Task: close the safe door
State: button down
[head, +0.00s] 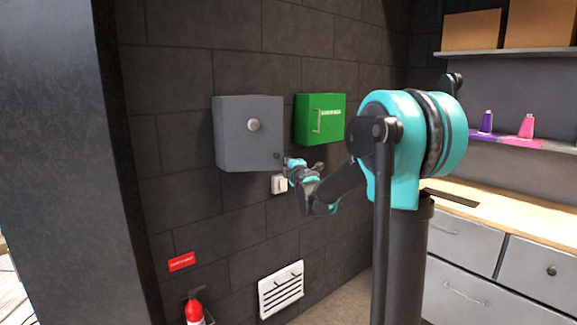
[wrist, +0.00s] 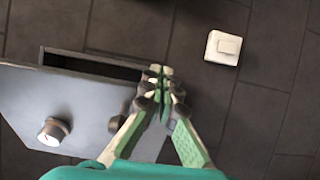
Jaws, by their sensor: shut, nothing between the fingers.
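The grey safe (head: 233,135) is fixed to the dark wall, with a round knob (head: 253,125) on its door. In the wrist view the door (wrist: 85,103) fills the left side, with the knob (wrist: 54,131) on it. A dark gap (wrist: 95,66) shows between the door's edge and the safe's rim (wrist: 92,55), so the door looks partly open. My gripper (head: 288,163) is by the safe's lower right corner. In the wrist view its fingertips (wrist: 160,73) are together and empty, beside the door's corner. I cannot tell whether they touch it.
A white wall switch (head: 279,184) is just below the safe and also shows in the wrist view (wrist: 223,47). A green first-aid box (head: 320,119) hangs right of the safe. A vent (head: 281,289) and a fire extinguisher (head: 194,308) are lower down. A counter (head: 505,217) stands right.

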jog(key=w+n+y, duration=0.1)
jog(key=w, duration=0.1)
jog(key=w+n+g+y, duration=0.1)
jog(key=y, duration=0.1)
jog(key=w+n+y, duration=0.1)
jog(key=w+y, duration=0.1)
jog(key=shift+w+a+n+g, duration=0.3)
jog(key=shift+w, duration=0.05)
jog(key=shift+s, duration=0.1)
dwell(0.9)
